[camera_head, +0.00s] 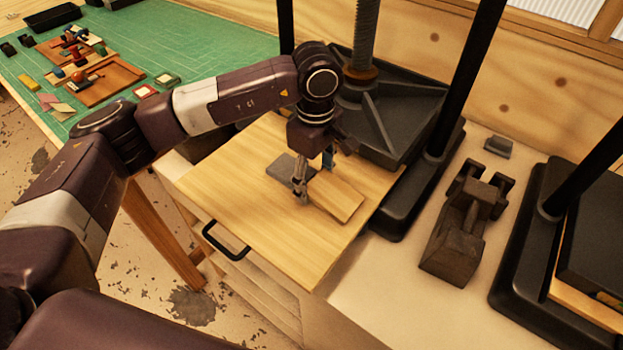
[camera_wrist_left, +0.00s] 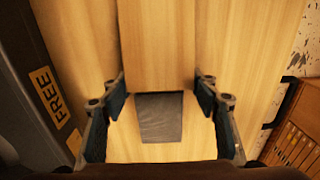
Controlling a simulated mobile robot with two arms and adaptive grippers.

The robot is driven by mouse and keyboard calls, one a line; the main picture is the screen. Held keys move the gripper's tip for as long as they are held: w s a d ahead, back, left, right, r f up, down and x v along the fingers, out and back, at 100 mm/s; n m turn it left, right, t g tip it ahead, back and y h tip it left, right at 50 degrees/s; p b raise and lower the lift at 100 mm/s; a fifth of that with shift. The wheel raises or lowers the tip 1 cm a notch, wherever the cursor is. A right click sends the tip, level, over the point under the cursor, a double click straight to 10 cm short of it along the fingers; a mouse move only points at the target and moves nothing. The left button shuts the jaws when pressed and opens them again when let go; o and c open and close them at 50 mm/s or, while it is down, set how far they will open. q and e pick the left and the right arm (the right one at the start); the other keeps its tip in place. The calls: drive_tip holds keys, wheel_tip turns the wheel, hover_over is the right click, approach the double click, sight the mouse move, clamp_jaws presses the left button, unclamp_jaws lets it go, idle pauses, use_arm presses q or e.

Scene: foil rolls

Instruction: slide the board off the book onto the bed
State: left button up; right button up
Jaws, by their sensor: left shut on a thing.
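The board (camera_head: 337,199) is a light wooden plank lying over the pale wooden bed (camera_head: 225,195) of the press. The book (camera_head: 285,169) is a small dark grey slab on the bed, to the left of the board. In the left wrist view the board (camera_wrist_left: 157,40) runs between the two fingers, and the book (camera_wrist_left: 158,119) shows beyond the board's end. I cannot tell whether the board still overlaps the book. My right gripper is out of view.
The dark press frame (camera_head: 385,120) stands just behind the bed, with posts and a screw. A black handle (camera_head: 225,243) sticks out at the bed's front. Dark weights (camera_head: 462,235) and a second press (camera_head: 560,260) are to the right. The bed's front left is clear.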

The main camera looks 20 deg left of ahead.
use_arm(q)
drive_tip(key=shift+d, duration=0.15)
drive_tip(key=o, duration=1.3)
drive_tip(key=shift+a, duration=0.2)
drive_tip(key=shift+c, duration=0.2)
drive_tip(key=shift+d, duration=0.1)
drive_tip(key=shift+r, duration=0.2)
wheel_tip(320, 180, up, 12)
drive_tip(key=shift+f, duration=0.15)
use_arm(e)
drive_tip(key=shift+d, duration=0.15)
